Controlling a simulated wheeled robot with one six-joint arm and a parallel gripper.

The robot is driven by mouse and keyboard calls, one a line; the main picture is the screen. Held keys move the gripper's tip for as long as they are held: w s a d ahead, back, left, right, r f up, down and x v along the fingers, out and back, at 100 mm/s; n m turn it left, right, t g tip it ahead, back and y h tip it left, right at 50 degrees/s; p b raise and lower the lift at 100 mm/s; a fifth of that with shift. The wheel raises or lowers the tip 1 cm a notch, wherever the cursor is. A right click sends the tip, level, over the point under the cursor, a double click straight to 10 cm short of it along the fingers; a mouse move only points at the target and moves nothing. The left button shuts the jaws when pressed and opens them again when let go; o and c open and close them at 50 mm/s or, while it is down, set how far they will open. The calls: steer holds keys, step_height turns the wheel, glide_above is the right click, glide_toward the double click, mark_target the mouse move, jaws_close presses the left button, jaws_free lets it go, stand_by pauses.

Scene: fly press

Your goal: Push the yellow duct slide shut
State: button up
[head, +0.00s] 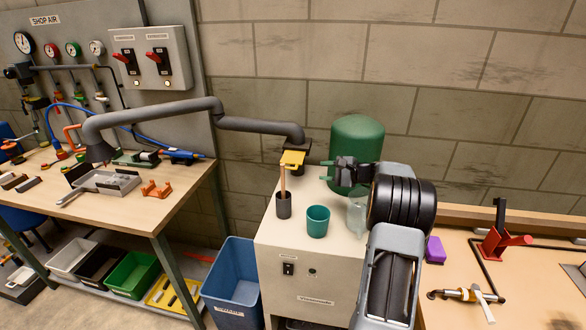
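The yellow duct slide (292,159) is a small yellow plate at the black collar on the end of the grey duct (262,125). It sticks out toward the front of the collar, above the white cabinet. My gripper (326,171) is to the right of the slide, pointing left, with a gap between them. Its two green-tipped fingers look apart, with nothing between them. My arm hides part of the cabinet's right side.
On the cabinet top (268,235) stand a dark cup (284,206) with a wooden stick rising close to the slide, a teal cup (318,221) and a clear container (357,214). A green tank (357,135) stands behind my gripper. A workbench (185,190) is at left.

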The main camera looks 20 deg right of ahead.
mark_target(292, 168)
steer(key=p+x, duration=0.3)
steer(key=x, duration=1)
steer(key=shift+w, duration=0.2)
steer(key=shift+c, duration=0.4)
steer(key=c, duration=0.6)
steer(key=shift+f, duration=0.1)
jaws_close()
steer(key=shift+f, duration=0.1)
